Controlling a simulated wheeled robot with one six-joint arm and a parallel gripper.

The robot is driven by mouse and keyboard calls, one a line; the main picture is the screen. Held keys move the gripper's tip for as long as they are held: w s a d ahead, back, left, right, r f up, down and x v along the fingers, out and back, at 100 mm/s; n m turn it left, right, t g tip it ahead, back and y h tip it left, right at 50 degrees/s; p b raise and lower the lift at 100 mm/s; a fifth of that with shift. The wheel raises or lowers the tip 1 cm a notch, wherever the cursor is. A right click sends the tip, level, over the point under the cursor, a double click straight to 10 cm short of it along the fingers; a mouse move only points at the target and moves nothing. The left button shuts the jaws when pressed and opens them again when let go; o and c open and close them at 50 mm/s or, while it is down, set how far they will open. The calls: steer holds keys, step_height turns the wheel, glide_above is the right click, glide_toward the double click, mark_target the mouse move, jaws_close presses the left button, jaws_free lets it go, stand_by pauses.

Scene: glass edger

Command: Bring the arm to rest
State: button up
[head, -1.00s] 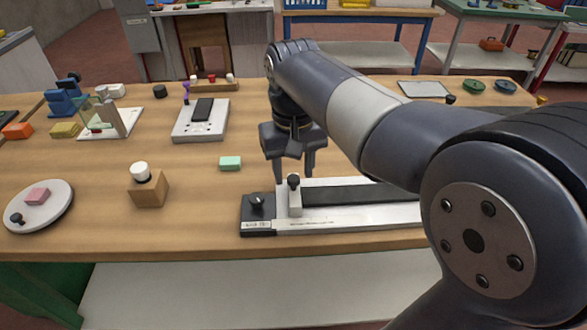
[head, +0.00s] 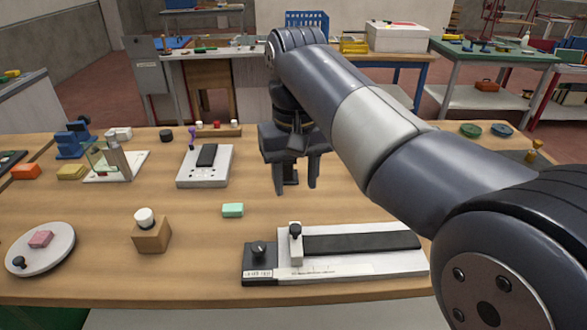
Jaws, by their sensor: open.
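My gripper (head: 296,190) hangs from my arm above the wooden table, fingers pointing down. Its two fingers are apart, and I see nothing held between them. In the picture it is above and behind the glass edger (head: 350,265), a long white base with a black strip. A white slide block with a black knob (head: 296,245) stands at the edger's left part, apart from the fingers. A black end block with a knob (head: 259,262) sits at its left end.
A mint green block (head: 232,210) lies left of the gripper. A wooden block with a white-topped piece (head: 151,235) and a round white plate (head: 40,262) with a pink block stand at left. A white fixture (head: 218,178) stands behind. Clear wood lies between the gripper and edger.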

mark_target(290, 227)
step_height(290, 227, down, 11)
steer(key=shift+r+b, duration=0.1)
steer(key=shift+b, duration=0.85)
steer(key=shift+a+f+b, duration=0.25)
steer(key=shift+b, duration=0.2)
steer(key=shift+a+r, duration=0.1)
steer(key=shift+a, duration=0.15)
steer(key=shift+r, duration=0.9)
steer(key=shift+f, duration=0.1)
